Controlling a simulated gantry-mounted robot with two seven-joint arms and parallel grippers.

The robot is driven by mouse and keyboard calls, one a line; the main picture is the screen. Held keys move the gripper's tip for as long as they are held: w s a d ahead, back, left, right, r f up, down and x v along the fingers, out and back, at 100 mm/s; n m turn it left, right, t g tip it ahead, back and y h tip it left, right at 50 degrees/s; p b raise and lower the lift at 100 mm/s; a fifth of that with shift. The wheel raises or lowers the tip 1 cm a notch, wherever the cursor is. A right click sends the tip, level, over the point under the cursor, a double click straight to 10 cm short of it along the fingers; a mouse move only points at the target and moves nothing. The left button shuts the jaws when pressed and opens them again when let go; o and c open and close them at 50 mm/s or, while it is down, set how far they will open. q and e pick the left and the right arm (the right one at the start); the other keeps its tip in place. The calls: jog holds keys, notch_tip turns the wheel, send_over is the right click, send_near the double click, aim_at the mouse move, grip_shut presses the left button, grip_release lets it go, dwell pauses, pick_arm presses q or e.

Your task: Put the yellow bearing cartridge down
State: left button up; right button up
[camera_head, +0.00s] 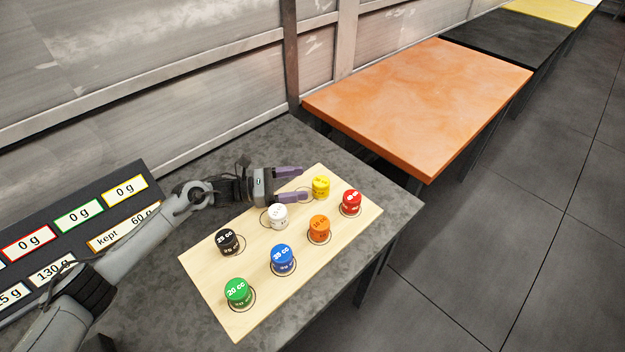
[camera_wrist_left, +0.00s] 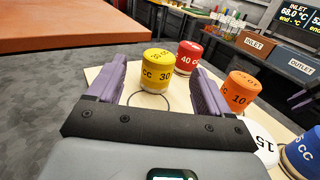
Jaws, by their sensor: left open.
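The yellow bearing cartridge (camera_head: 320,187), marked 30 cc, stands upright on the pale wooden board (camera_head: 200,268) near its far edge. Its base is off to one side of a ring outline on the board, overlapping the ring's edge as far as I can see. My left gripper (camera_head: 305,184) is open and empty, low over the board, fingers pointing at the cartridge. In the left wrist view the yellow cartridge (camera_wrist_left: 157,72) shows between the two purple fingers, seemingly just beyond their tips. My right gripper is out of view.
Red (camera_head: 351,201), orange (camera_head: 319,228), white (camera_head: 278,216), blue (camera_head: 283,259), black (camera_head: 227,241) and green (camera_head: 238,291) cartridges stand close by on the board. A dark panel of weight readouts (camera_head: 75,235) is at left. An orange table (camera_head: 425,100) lies beyond the grey bench (camera_head: 330,145).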

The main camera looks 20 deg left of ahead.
pick_arm(q)
jog(key=shift+v, duration=2.35)
jog(key=shift+r, duration=0.1)
